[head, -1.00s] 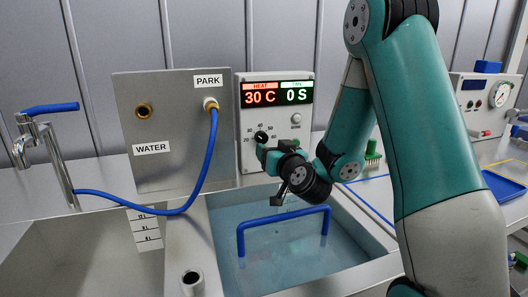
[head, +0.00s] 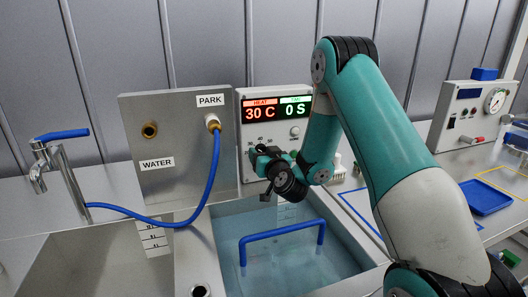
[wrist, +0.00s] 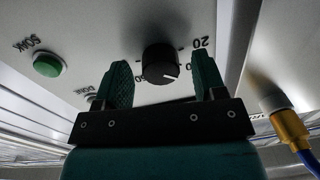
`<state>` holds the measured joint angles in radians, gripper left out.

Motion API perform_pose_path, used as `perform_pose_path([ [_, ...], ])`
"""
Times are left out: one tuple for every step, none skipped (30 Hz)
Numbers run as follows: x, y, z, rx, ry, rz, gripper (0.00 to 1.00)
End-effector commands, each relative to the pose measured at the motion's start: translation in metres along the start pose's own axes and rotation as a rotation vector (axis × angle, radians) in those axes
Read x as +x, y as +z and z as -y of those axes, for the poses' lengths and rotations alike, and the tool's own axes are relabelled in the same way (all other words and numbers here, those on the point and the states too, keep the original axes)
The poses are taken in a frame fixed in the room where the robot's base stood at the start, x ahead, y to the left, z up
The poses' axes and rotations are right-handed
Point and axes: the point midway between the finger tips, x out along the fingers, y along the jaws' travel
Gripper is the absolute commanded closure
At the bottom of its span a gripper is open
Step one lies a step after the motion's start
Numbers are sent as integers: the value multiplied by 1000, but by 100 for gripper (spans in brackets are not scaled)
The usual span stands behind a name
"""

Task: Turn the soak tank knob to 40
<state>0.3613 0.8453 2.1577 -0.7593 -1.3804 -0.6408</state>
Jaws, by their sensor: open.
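The control box (head: 241,160) stands behind the water-filled tank (head: 352,238). Its red HEAT display (head: 259,113) reads 30 C and the green one beside it reads 0 S. In the wrist view the round black knob (wrist: 160,60) has a white pointer line at its lower right; a printed 20 stands to its right and a 60 at its lower left. In the head view my gripper (head: 262,154) largely hides the knob. My gripper is open, with its green fingers (wrist: 162,72) on either side of the knob. Whether they touch it I cannot tell.
A green button (wrist: 48,65) marked SOAK is on the box face. A blue bar handle (head: 283,232) stands in the tank. A steel panel (head: 180,110) with a blue hose (head: 211,170) stands to the left, near a tap (head: 62,170). A blue tray (head: 486,198) lies at right.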

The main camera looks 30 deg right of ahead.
Motion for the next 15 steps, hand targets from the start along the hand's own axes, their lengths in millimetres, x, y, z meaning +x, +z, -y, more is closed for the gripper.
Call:
perform_pose_path([
  [0,0,0,0,0,0,36],
  [0,0,0,0,0,0,36],
  [0,0,0,0,0,0,36],
  [0,0,0,0,0,0,43],
  [0,0,0,0,0,0,50],
  [0,0,0,0,0,0,59],
  [0,0,0,0,0,0,66],
  [0,0,0,0,0,0,73],
  [0,0,0,0,0,0,82],
  [0,0,0,0,0,0,85],
  [0,0,0,0,0,0,85],
  [0,0,0,0,0,0,85],
  [0,0,0,1,0,0,85],
  [0,0,0,2,0,0,85],
  [0,0,0,5,0,0,85],
])
